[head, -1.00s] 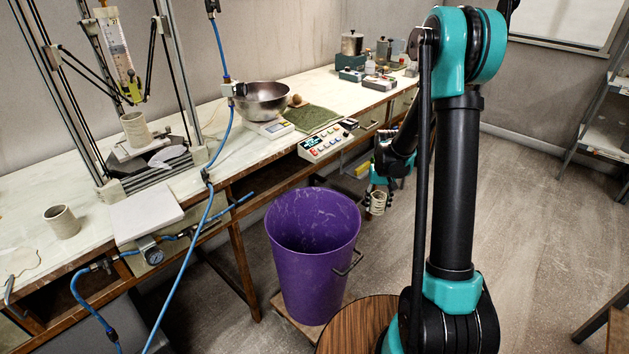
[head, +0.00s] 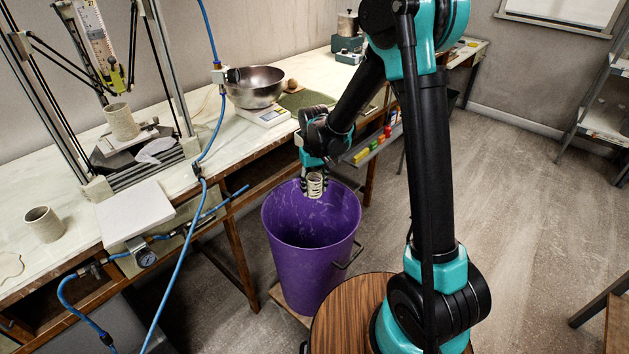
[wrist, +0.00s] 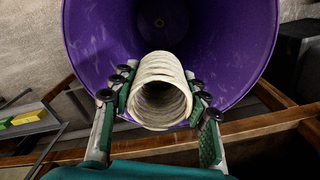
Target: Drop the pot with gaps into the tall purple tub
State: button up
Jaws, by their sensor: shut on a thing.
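The pot with gaps (head: 315,184) is a small cream ringed cylinder. My gripper (head: 314,180) is shut on it and holds it over the back rim of the tall purple tub (head: 305,270). In the wrist view the pot (wrist: 160,92) sits between the green-padded fingers, with the purple tub (wrist: 100,50) opening beyond it. The pot overlaps the tub's near rim in that view.
The workbench (head: 75,225) runs along the wall behind the tub. It bears a steel bowl (head: 255,88), another plain pot (head: 43,224) and a printer frame holding a pot (head: 122,122). A round wooden top (head: 345,315) is close to the tub's right.

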jog(key=shift+f, duration=1.35)
jog(key=o, duration=1.2)
jog(key=shift+o, duration=0.2)
jog(key=shift+r, duration=0.1)
notch_tip(320, 180, up, 12)
